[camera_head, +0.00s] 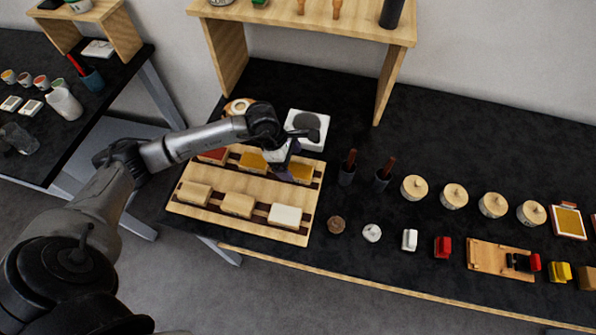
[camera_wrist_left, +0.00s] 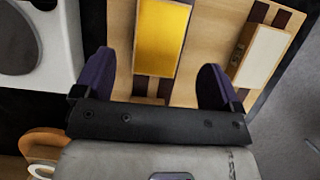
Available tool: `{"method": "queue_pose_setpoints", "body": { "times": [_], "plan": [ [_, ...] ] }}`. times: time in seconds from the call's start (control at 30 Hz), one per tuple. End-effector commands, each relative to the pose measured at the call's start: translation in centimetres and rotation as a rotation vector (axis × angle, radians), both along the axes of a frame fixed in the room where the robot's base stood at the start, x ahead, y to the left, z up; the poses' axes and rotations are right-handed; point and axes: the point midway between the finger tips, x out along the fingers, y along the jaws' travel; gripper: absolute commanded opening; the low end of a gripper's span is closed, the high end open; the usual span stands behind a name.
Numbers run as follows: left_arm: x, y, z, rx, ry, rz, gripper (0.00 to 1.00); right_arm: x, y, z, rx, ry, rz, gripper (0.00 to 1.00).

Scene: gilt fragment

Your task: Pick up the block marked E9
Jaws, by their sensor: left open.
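A slatted wooden rack (camera_head: 190,212) holds two rows of blocks. The back row has a red-topped block (camera_head: 213,155), a yellow-topped block (camera_head: 252,161) and a second yellow-topped block (camera_head: 300,173) at the right. The front row has two plain wooden blocks, (camera_head: 195,194) and (camera_head: 237,205), and a cream-topped block (camera_head: 285,216). I cannot read E9 on any block. My left gripper (camera_head: 284,158) is open above the back row's right end. In the left wrist view its fingers (camera_wrist_left: 158,82) stand apart, empty, with a yellow-topped block (camera_wrist_left: 162,38) ahead between them. My right gripper is not in view.
A white square device with a dark disc (camera_head: 307,129) stands just behind the rack. Two dark cups with brown handles (camera_head: 348,168) stand to the right, then several lidded pots (camera_head: 453,196). A wooden shelf (camera_head: 330,24) spans the back. Small stamps stand along the front.

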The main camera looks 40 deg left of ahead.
Motion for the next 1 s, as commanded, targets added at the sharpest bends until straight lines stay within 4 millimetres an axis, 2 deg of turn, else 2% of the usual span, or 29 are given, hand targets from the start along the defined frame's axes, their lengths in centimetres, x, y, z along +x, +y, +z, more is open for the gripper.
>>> {"method": "queue_pose_setpoints", "body": {
  "times": [0.3, 0.67, 1.0],
  "plan": [
    [1.0, -1.4, -3.6, -0.002, 0.003, 0.001, 0.89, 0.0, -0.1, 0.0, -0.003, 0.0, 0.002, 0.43],
    [1.1, -1.6, -4.2, 0.0, 0.001, 0.0, 0.89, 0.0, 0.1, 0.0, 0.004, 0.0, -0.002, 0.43],
    [1.1, -1.6, -4.2, 0.0, 0.001, 0.0, 0.58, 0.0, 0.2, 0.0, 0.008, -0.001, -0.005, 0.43]
  ]
}}
